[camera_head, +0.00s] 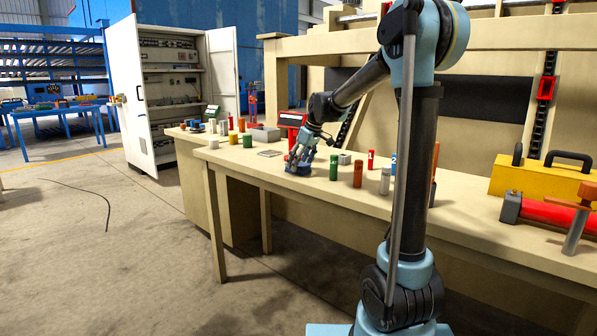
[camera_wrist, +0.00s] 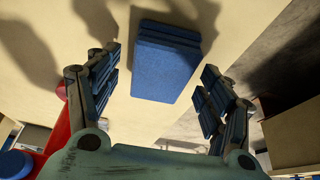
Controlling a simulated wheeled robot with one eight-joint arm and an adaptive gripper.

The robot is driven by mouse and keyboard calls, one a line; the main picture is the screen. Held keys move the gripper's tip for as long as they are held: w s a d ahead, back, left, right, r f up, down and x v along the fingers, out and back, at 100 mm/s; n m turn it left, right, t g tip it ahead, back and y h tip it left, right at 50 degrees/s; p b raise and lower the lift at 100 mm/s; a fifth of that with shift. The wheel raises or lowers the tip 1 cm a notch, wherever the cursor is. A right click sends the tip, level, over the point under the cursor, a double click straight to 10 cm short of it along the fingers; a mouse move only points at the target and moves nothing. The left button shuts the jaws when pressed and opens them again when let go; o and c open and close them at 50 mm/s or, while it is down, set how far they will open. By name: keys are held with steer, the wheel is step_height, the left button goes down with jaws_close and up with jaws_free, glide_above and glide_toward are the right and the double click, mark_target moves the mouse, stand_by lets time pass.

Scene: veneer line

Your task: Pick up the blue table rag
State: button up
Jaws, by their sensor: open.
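The blue rag (camera_wrist: 166,62), a folded thick pad, lies on the pale tabletop in the wrist view, ahead of my gripper and between the lines of its two fingers. My gripper (camera_wrist: 160,76) is open, with a finger on each side, and nothing is held. No finger visibly touches the rag. In the head view my gripper (camera_head: 299,163) points down close above the table. A small blue patch shows beneath it there, partly hidden by the fingers.
In the wrist view a red object (camera_wrist: 62,132) stands close by the left finger. In the head view a green cylinder (camera_head: 334,167) and a brown cylinder (camera_head: 358,174) stand right of my gripper on the long table (camera_head: 270,171). A yellow toolbox (camera_head: 540,179) is far right.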

steer(key=shift+w+a+f, duration=0.15)
steer(key=shift+f, duration=0.45)
steer(key=c, duration=1.2)
steer(key=shift+o, duration=0.2)
step_height(320, 180, up, 10)
steer(key=shift+o, duration=1.1)
steer(key=shift+c, duration=0.5)
